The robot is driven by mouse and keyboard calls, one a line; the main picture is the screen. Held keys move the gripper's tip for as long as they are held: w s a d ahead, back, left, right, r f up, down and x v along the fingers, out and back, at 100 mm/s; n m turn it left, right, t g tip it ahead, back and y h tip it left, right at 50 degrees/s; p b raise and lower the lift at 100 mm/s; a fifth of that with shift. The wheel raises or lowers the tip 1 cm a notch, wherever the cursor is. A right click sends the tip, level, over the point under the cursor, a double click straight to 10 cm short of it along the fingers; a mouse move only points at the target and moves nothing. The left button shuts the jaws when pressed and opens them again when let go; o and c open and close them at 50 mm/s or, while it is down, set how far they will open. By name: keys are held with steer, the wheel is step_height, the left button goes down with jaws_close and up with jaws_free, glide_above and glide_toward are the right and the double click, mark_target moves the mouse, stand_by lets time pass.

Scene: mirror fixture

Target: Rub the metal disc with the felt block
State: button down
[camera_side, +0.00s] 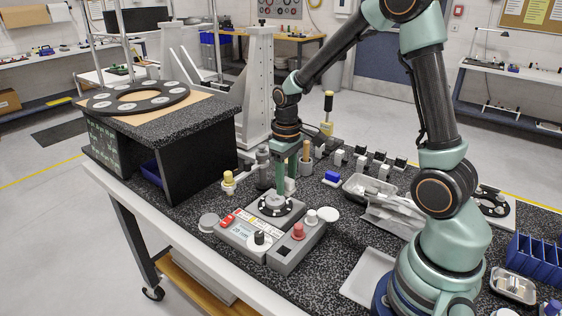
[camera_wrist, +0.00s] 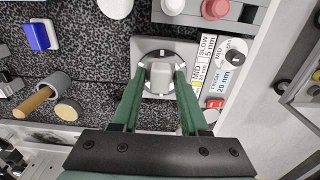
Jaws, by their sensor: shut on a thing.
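My gripper (camera_wrist: 161,70) has its two green fingers shut on the pale grey felt block (camera_wrist: 160,78). It also shows in the side view (camera_side: 281,184), pointing down over the fixture. The metal disc (camera_side: 268,204) sits in a dark ring with light marks on the grey control unit. In the wrist view the disc's ring (camera_wrist: 149,48) shows around and beneath the block. The block hides the disc's middle. I cannot tell for sure whether block and disc touch.
A blue block (camera_side: 331,178) and a metal tray (camera_side: 368,187) lie to the right. A dark raised stand (camera_side: 160,125) is at the left.

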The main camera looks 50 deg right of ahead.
mark_target(287, 192)
steer(key=shift+f, duration=0.85)
step_height(287, 192, down, 2)
steer(key=shift+w, duration=3.05)
steer(key=shift+s, duration=3.15)
steer(key=shift+w+a, duration=0.1)
steer(key=shift+w, duration=3.05)
steer(key=shift+s, duration=3.1)
steer(key=shift+r, duration=4.1)
